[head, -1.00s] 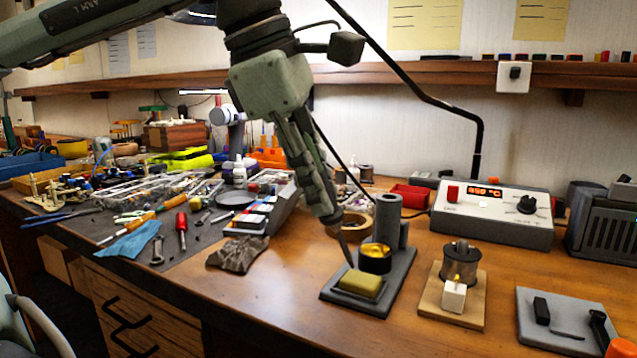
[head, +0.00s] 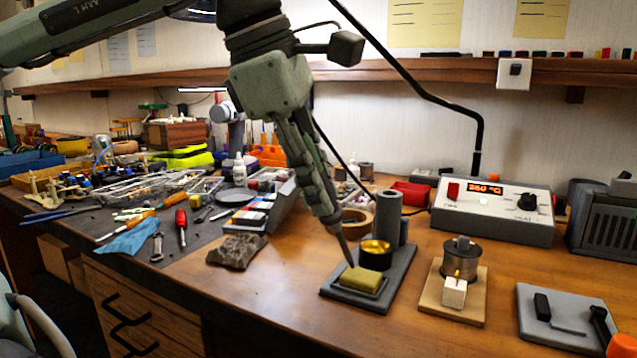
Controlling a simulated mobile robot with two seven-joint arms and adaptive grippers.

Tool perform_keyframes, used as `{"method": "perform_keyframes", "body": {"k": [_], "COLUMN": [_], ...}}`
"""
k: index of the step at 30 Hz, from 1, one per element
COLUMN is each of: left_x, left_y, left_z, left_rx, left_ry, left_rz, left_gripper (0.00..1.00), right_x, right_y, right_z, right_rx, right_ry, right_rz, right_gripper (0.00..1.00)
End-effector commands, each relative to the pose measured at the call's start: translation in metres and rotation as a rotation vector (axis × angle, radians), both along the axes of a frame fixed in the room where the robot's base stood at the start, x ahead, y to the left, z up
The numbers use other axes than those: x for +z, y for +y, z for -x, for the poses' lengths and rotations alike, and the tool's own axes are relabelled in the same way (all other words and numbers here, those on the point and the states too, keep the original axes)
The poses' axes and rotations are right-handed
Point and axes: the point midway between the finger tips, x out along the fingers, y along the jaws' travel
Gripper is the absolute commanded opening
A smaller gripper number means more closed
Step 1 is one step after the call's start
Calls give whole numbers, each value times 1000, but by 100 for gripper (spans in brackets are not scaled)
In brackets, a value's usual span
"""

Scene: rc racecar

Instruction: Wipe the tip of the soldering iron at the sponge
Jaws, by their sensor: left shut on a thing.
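My left gripper (head: 328,215) comes down from above and is shut on the soldering iron (head: 345,250). The iron's dark tip points down at the back left edge of the yellow sponge (head: 360,280). The tip looks to be at or just above the sponge; I cannot tell whether they touch. The sponge sits in the front of the grey iron stand (head: 395,275), before a round brass-coloured tip cleaner (head: 375,253) and an upright grey tube (head: 388,216). The gripper's fingers hide most of the iron's handle. My right gripper is not in view.
The soldering station (head: 494,209) stands behind on the right, its display lit. A solder spool (head: 461,260) on a wooden base is right of the stand. A crumpled grey-brown cloth (head: 237,251) lies to the left. Bare wood lies in front of the stand.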

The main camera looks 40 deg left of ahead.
Motion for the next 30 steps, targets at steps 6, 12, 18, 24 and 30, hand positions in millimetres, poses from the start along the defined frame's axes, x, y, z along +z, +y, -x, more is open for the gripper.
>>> {"method": "perform_keyframes", "body": {"k": [6, 12, 18, 24, 30], "left_x": [-2, -4, -5, -6, -6], "left_y": [0, 0, 0, 0, -2], "left_z": [0, 0, 0, 0, 0], "left_rx": [0, 0, 0, 0, 0], "left_ry": [0, 0, 0, 0, 0], "left_rz": [1, 1, 0, 0, 0], "left_gripper": [0, 0, 0, 0, 0], "right_x": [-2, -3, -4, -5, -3], "right_y": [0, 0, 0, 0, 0], "right_z": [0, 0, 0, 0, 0], "right_rx": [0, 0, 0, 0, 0], "right_ry": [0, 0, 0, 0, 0], "right_rz": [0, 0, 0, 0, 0], "right_gripper": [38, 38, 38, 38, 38]}}
